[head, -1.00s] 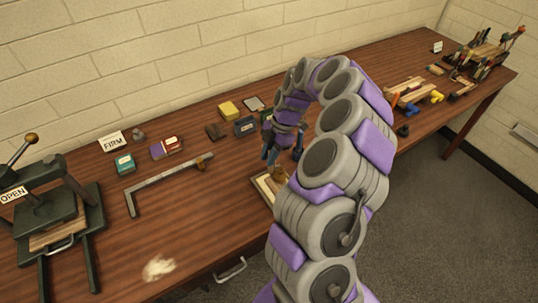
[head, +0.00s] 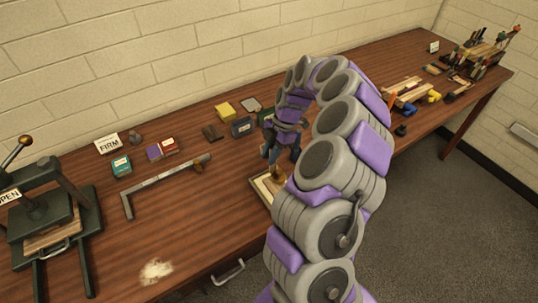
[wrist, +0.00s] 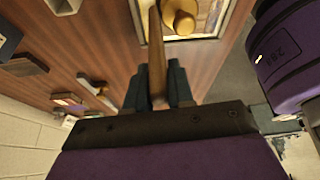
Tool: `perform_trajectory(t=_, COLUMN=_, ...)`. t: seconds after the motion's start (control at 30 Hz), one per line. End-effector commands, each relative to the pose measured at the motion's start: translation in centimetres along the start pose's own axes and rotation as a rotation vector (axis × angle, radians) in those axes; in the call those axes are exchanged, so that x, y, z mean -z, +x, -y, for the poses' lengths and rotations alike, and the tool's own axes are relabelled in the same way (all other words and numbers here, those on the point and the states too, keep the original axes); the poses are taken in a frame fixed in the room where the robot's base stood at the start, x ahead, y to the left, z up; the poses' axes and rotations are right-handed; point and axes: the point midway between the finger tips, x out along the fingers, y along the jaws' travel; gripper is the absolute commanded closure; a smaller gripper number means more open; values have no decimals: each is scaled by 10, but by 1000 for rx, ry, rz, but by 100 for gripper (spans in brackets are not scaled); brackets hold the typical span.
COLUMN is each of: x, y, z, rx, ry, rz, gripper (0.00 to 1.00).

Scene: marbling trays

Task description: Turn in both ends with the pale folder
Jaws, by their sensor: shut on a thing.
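My gripper (head: 281,152) is low over the front edge of the bench, mostly behind my arm. In the wrist view its two dark fingers (wrist: 157,92) are shut on a slim tan tool, which looks like the folder (wrist: 155,45). The tool points away from the fingers toward a pale, framed flat piece (wrist: 212,22). That piece also shows in the head view (head: 259,189), partly hidden by my arm. A round brown knob (wrist: 183,18) stands on or over it, beside the tool's tip. I cannot tell whether the tip touches the piece.
A press with an OPEN sign (head: 45,215) stands at the left. A metal square (head: 150,184), small boxes (head: 121,165), a FIRM sign (head: 108,143) and a yellow block (head: 225,109) lie along the bench. Clamped wood (head: 405,90) is at right. The front-left bench is mostly clear, with a pale patch (head: 156,272).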

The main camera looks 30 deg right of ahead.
Motion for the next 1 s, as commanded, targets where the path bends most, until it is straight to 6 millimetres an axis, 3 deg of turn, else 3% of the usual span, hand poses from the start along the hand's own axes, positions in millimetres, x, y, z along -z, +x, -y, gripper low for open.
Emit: perform_trajectory(t=1.0, x=-10, y=-5, z=1, rx=0, ry=1, rz=1, gripper=100)
